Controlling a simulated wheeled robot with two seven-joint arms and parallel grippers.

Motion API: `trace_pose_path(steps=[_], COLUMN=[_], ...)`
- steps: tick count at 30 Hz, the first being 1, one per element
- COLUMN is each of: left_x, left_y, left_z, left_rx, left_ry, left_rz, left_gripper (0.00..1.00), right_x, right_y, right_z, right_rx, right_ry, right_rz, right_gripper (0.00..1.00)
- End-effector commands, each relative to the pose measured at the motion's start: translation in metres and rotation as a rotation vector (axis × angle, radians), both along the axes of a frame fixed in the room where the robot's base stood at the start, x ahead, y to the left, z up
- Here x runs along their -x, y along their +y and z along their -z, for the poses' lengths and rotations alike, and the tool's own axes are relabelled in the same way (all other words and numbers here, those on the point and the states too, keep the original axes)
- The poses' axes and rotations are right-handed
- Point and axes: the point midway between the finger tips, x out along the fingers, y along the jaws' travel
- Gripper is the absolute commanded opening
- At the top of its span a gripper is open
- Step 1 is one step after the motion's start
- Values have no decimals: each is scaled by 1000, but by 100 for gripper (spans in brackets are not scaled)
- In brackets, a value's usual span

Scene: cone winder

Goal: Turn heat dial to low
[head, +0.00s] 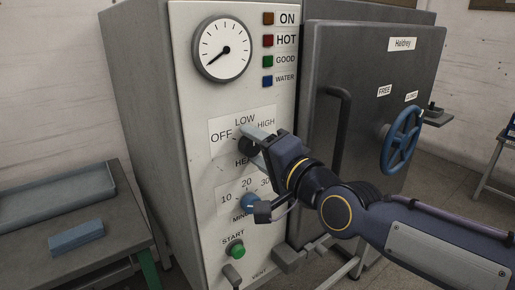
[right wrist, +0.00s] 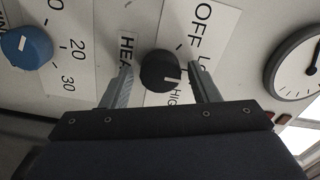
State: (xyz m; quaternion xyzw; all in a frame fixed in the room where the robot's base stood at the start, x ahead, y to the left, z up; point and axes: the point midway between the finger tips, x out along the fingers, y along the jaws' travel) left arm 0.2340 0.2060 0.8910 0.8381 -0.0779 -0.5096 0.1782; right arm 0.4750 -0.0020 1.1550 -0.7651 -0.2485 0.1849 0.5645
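The heat dial (head: 245,147) is a dark round knob on the white control panel, below the words OFF, LOW and HIGH; my right gripper partly covers it in the head view. In the right wrist view the black dial (right wrist: 158,68) sits between the two fingers of my right gripper (right wrist: 163,85). The gripper is open, with a visible gap on each side of the dial. A white mark shows on the dial's lower right part in that view; the exact setting it points to is hard to tell. The LOW label is mostly behind one finger there. My left gripper is not in view.
Below the heat dial are a blue minutes dial (head: 249,201) and a green start button (head: 236,250). A round gauge (head: 223,49) is above. A grey door with a blue handwheel (head: 402,139) is at right. A table (head: 105,255) with a blue block (head: 76,237) stands at left.

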Motion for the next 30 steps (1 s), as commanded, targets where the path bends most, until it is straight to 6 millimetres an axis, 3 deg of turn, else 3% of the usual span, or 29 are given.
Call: trace_pose_path(steps=[8, 13, 19, 26, 30], left_x=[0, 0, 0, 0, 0], left_y=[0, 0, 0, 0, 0], left_z=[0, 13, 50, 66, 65], left_rx=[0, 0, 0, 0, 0], left_ry=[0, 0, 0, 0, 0], left_rz=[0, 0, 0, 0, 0], left_gripper=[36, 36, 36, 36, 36], right_x=[0, 5, 23, 43, 56], right_y=[0, -2, -16, -30, -41], right_z=[-1, 3, 7, 2, -1], right_rx=[0, -1, -2, -3, -2], right_ry=[-2, -8, -11, -7, -3], right_rz=[0, -3, 0, -3, 1], right_gripper=[59, 59, 59, 59, 59])
